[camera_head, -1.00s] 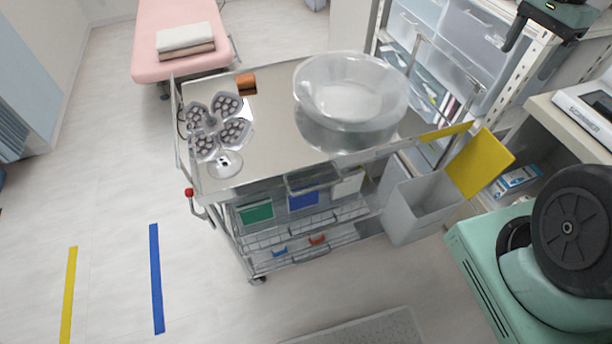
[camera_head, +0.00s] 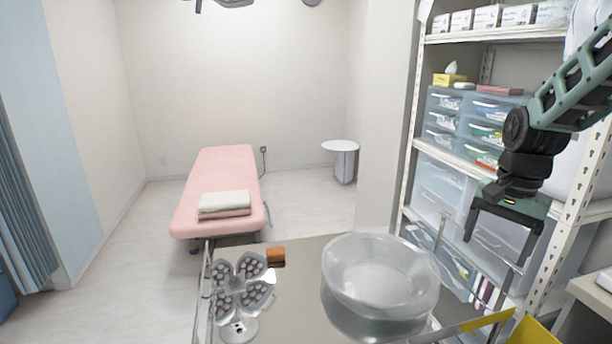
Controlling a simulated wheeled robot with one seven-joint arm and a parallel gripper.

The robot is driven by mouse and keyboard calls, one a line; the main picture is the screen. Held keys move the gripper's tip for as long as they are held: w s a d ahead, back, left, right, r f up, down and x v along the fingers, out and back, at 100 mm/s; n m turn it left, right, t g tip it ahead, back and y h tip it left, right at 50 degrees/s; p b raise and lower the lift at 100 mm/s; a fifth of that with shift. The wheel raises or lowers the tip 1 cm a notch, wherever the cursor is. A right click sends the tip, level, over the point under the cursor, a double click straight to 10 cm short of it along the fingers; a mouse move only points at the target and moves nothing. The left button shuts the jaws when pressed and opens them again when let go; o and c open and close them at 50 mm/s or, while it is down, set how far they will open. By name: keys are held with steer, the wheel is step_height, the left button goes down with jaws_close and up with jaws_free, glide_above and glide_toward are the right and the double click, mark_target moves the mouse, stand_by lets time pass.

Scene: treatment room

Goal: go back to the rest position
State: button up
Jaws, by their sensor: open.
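My gripper (camera_head: 505,232) hangs at the right of the head view, in front of the shelf drawers. Its two dark fingers point down and stand wide apart, with nothing between them. It is above and to the right of the steel cart (camera_head: 300,300). My green and black arm reaches down to it from the upper right.
On the cart are a clear round basin (camera_head: 380,285), a multi-headed lamp (camera_head: 242,290) and a small orange-brown block (camera_head: 276,257). A white shelf rack (camera_head: 408,170) stands close behind my gripper. A pink bed (camera_head: 220,175) and a round white table (camera_head: 341,147) are farther back.

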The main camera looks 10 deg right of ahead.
steer(key=s+a+n, duration=0.3)
steer(key=a+n, duration=0.3)
steer(key=a, duration=0.7)
steer(key=s+a+f+n, duration=0.2)
steer(key=s+a+n, duration=1.1)
steer(key=s+a, duration=0.2)
steer(key=shift+s+f, duration=0.15)
steer(key=shift+s, duration=0.55)
